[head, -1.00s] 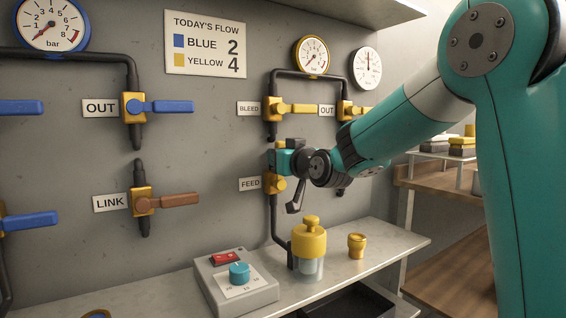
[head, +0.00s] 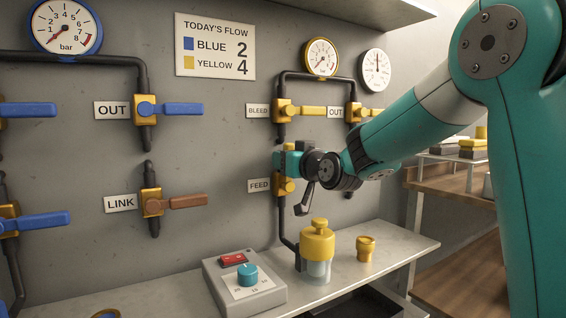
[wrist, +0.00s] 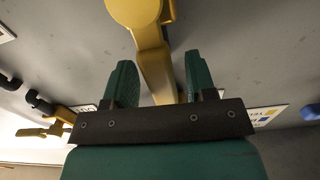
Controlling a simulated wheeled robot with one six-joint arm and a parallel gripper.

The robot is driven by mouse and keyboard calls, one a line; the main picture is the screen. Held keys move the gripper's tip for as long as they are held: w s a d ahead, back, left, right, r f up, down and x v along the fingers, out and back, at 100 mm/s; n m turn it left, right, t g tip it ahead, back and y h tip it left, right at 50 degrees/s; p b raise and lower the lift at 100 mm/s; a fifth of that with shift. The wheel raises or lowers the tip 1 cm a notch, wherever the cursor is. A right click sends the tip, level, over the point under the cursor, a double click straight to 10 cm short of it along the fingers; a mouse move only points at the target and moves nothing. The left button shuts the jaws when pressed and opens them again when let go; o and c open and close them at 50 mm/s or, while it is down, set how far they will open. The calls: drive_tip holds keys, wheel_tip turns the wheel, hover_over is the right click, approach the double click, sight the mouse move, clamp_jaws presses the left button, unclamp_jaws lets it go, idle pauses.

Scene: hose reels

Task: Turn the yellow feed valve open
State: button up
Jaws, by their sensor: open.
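The yellow feed valve (head: 286,187) is on the right-hand pipe beside the FEED label (head: 259,186). My gripper (head: 290,160) is at the pipe just above the valve's hub and hides most of its handle in the head view. In the wrist view the yellow handle (wrist: 156,68) runs from the round hub (wrist: 133,10) down between the two green fingers of my gripper (wrist: 158,82). The fingers are apart, with a narrow gap showing on each side of the handle. The handle's far end is hidden behind the dark gripper plate.
Yellow BLEED (head: 285,111) and OUT (head: 353,112) valves are above, under a gauge (head: 321,57). A shelf (head: 385,255) below carries a yellow-capped jar (head: 317,244), a yellow cup (head: 365,249) and a control box (head: 240,285). Blue valves and the LINK valve (head: 152,201) are left.

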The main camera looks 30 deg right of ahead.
drive_tip(key=shift+d+r+m+p, duration=0.2)
drive_tip(key=shift+d+m+p, duration=0.2)
drive_tip(key=shift+m+p, duration=0.1)
drive_tip(key=d+f+m+p, duration=0.65)
drive_tip(key=m+p, duration=0.35)
drive_tip(key=m, duration=0.7)
drive_tip(key=s+b, duration=1.5)
drive_tip(key=s, duration=0.2)
drive_tip(key=a+r+n+g+y+p, duration=0.2)
drive_tip(key=a+n+g+y+p, duration=0.1)
drive_tip(key=a+n+p, duration=0.3)
drive_tip(key=a+r+n+g+y+p, duration=0.2)
drive_tip(key=a+n+g+y+p, duration=0.15)
drive_tip(key=a, duration=0.55)
drive_tip(key=s+a+r+n+g+p, duration=0.5)
drive_tip(key=s+a+n+g+p, duration=0.2)
drive_tip(key=p, duration=0.5)
drive_tip(key=s+a+n, duration=0.2)
drive_tip(key=a, duration=0.1)
drive_tip(key=shift+s+r, duration=0.15)
drive_tip(key=shift+s, duration=0.25)
